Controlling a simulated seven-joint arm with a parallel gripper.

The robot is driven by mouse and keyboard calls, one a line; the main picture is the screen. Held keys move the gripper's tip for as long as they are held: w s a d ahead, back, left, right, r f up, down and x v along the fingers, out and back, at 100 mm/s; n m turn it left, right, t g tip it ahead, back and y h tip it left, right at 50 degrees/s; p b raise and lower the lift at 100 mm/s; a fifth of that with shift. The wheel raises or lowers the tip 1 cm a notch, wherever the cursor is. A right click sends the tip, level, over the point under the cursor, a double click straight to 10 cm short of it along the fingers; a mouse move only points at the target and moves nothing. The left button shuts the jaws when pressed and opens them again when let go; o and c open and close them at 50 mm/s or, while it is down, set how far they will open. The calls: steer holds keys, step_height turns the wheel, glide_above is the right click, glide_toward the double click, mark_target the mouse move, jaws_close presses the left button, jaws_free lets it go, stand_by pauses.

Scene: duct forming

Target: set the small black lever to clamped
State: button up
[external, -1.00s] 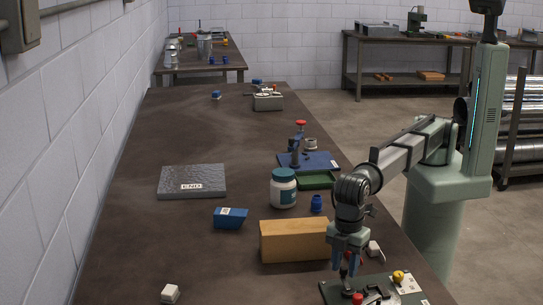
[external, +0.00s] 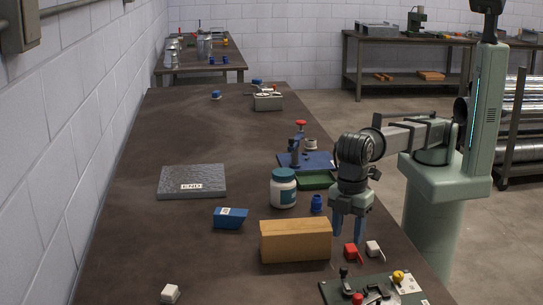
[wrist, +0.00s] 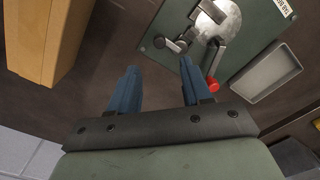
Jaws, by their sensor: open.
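The green fixture plate (external: 332,290) is at the bottom right of the external view, partly cut off by the frame edge. A small black lever (external: 344,273) with a round knob stands at its far left corner. In the wrist view the small black lever (wrist: 180,43) is near the plate's corner, beside a longer lever with a red knob (wrist: 213,85). My gripper (external: 347,236) is above the table behind the plate, fingers pointing down, open and empty. In the wrist view its fingertips (wrist: 158,70) are apart and clear of the lever. I cannot tell whether the lever is clamped.
A wooden block (external: 295,241) stands left of my gripper. A red piece (external: 352,251) and a white piece (external: 374,247) lie between it and the plate. A yellow knob (external: 398,276) is on the plate. A grey tray (wrist: 267,73) shows beside the levers.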

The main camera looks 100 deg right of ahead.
steer(key=shift+r, duration=2)
steer(key=shift+s, duration=0.1)
